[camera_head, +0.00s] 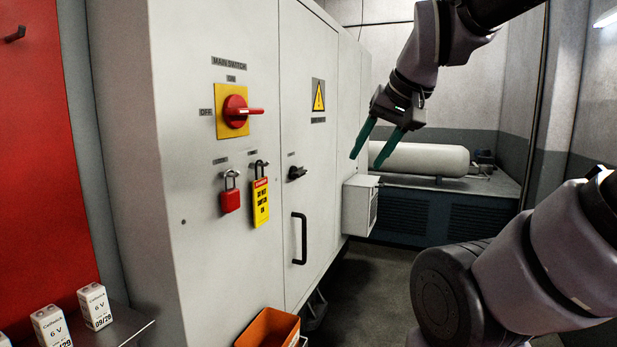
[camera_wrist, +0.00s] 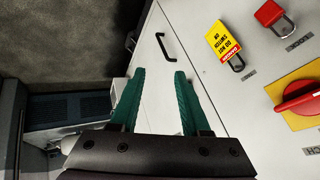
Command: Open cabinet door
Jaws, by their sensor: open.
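The cabinet door (camera_head: 309,140) is a pale grey panel that looks shut, with a yellow warning triangle near its top. Its black bar handle (camera_head: 299,238) stands upright at the lower left of the door, and a small black latch knob (camera_head: 297,173) sits above it. The handle also shows in the wrist view (camera_wrist: 165,47), beyond the fingertips. My gripper (camera_head: 373,150) has two green fingers, open and empty. It hangs to the right of the door in the head view, above the handle's height and apart from it. The latch knob is hidden in the wrist view.
Left of the door are a red main switch (camera_head: 235,110), a red padlock (camera_head: 230,194) and a yellow tag (camera_head: 261,202). A grey box (camera_head: 360,205) juts out right of the door. An orange bin (camera_head: 267,328) stands below. Floor (camera_head: 375,285) is clear to the right.

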